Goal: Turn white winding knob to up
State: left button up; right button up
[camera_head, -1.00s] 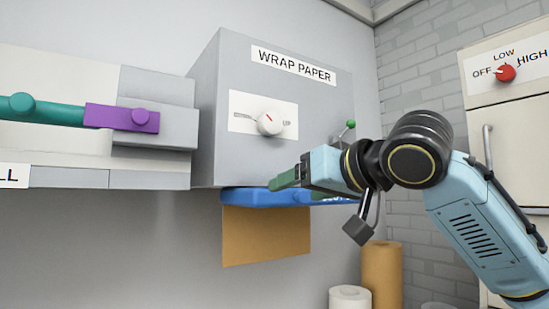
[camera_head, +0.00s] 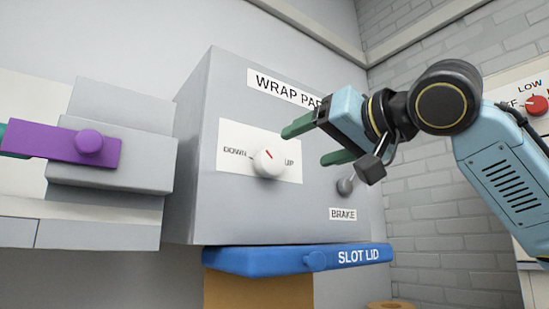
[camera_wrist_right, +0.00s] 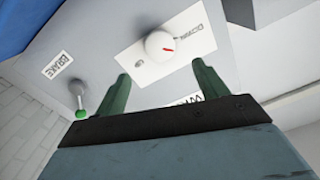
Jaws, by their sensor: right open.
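The white winding knob (camera_head: 268,163) sits on a white plate (camera_head: 225,137) on the grey wrap paper box, between the labels DOWN and UP. Its red mark points up and slightly left, between the two labels. It also shows in the right wrist view (camera_wrist_right: 160,44), beyond the fingers. My right gripper (camera_head: 308,143) is open and empty, with green fingers, to the right of the knob and apart from it. In the right wrist view its two fingers (camera_wrist_right: 162,82) stand apart with the plate visible between them. My left gripper is not in view.
A brake lever (camera_head: 345,186) stands right of the knob, close below my right gripper. A blue slot lid (camera_head: 285,261) runs under the box. A purple slider with a knob (camera_head: 89,143) is at left. A red dial (camera_head: 537,105) is at far right.

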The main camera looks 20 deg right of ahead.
aim_at(274, 161)
jog(key=p+x, duration=0.2)
jog(key=x, duration=0.7)
jog(key=shift+w+a+p, duration=0.15)
jog(key=shift+w+p, duration=0.15)
jog(key=shift+w+a, duration=0.1)
jog(key=shift+w, duration=0.25)
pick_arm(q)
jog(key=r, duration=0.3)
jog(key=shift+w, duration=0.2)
pick_arm(e)
jog(key=c, duration=1)
